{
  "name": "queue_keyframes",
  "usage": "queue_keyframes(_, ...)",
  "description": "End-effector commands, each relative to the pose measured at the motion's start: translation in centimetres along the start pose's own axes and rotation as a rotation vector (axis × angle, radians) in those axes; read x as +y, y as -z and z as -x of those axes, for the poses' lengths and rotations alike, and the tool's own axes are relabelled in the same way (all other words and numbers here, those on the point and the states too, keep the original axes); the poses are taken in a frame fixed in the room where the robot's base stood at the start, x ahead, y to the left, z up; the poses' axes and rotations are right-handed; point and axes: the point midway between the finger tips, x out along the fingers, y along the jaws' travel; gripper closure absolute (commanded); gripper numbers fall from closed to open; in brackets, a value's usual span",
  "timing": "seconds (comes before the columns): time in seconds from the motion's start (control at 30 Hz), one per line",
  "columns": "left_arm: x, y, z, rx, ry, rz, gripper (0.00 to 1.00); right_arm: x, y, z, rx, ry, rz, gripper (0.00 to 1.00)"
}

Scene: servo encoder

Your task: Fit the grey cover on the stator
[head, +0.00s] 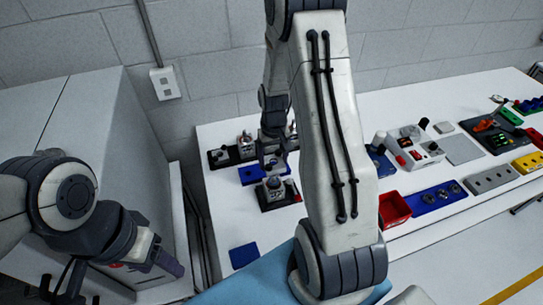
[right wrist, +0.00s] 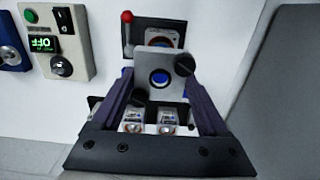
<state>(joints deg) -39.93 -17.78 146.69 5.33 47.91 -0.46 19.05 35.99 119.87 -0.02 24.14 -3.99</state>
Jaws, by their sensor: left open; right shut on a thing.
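The grey cover (right wrist: 152,68) is a flat square plate with a round hole, and blue shows through the hole. My right gripper (right wrist: 160,82) is shut on it. In the head view, my right gripper (head: 272,162) is above the blue tray, largely hidden by its arm. The stator (right wrist: 162,38) shows in part beyond the cover, on a black fixture (right wrist: 178,24) with a red-knobbed lever. In the head view, this fixture (head: 279,203) stands just in front of the right gripper. My left gripper (head: 166,262) is open and empty at the lower left, away from the table.
The blue tray (head: 247,175) lies behind the fixture. A black rack (head: 232,157) with metal parts stands behind that. A control box (right wrist: 63,38) reads OFF. A red bin (head: 394,208) stands to the right. The white table's front left is mostly clear around a blue pad (head: 244,255).

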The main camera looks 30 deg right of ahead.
Motion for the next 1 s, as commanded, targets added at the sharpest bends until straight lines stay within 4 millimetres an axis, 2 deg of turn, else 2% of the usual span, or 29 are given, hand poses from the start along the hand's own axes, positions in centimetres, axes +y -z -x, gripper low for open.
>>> queue_keyframes(0.03,-0.1,-0.1,-1.1,0.0,0.0,0.0,0.4,0.0,0.0,-1.3,0.0,0.0,0.001,0.87)
queue_keyframes(0.17,-0.2,-0.1,-2.7,0.0,0.0,0.001,0.4,-0.1,0.0,-3.1,0.001,0.0,0.002,0.87)
queue_keyframes(0.2,-0.1,-0.1,-1.9,-0.001,0.0,0.001,0.4,-0.2,0.1,-2.2,0.003,0.0,0.002,0.87)
queue_keyframes(0.23,-0.1,-0.1,-1.8,-0.001,0.0,0.001,0.4,-0.2,0.1,-2.2,0.002,0.0,0.002,0.87)
queue_keyframes(1.0,-0.1,-0.1,-1.9,0.0,0.0,0.001,0.4,-0.3,-0.3,-2.5,0.002,0.0,0.004,0.87)
